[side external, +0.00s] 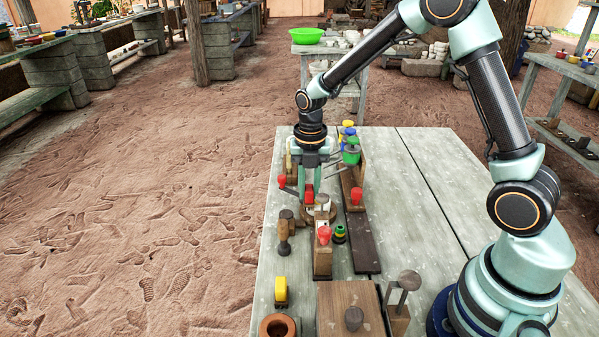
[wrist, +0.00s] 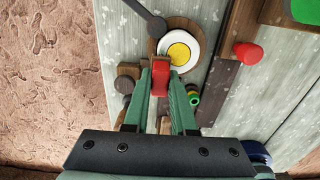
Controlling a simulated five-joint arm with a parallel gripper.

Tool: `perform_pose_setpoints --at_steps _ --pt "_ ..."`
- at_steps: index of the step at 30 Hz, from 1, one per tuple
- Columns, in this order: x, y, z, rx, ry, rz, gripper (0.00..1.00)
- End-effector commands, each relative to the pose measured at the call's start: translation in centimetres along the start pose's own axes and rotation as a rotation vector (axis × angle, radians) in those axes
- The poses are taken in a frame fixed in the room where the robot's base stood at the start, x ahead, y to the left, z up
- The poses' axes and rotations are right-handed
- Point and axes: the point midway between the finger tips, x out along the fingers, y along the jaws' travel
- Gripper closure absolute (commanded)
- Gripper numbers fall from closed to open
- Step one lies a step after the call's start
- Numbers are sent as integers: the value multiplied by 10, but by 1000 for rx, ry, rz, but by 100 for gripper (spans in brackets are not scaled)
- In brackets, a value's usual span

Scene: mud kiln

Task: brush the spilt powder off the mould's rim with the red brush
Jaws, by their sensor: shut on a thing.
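My gripper (side external: 308,188) points down over the left part of the table, and its two green fingers also show in the wrist view (wrist: 160,82). The fingers are shut on the red brush (wrist: 160,76), whose red part also shows between them in the side view (side external: 309,194). The brush's lower end is hidden. The round mould (wrist: 194,39), with a white ring around a yellow middle on a brown round base, lies just beyond the fingertips in the wrist view. I cannot make out loose powder on its rim, or whether the brush touches it.
A wooden block with a red top (side external: 324,235), a green-and-dark ring piece (side external: 340,234) and a mallet (side external: 285,232) stand close by. A red knob (side external: 357,195) and green pot (side external: 351,154) are behind right. The table's right part (side external: 420,220) is clear.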

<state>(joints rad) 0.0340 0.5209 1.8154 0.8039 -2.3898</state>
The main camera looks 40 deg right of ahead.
Motion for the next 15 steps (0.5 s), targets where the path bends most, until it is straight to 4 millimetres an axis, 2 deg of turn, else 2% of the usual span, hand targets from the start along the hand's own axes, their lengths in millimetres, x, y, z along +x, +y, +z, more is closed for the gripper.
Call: perform_pose_setpoints --at_steps 15 --pt "0 -1 49 1 0 0 100"
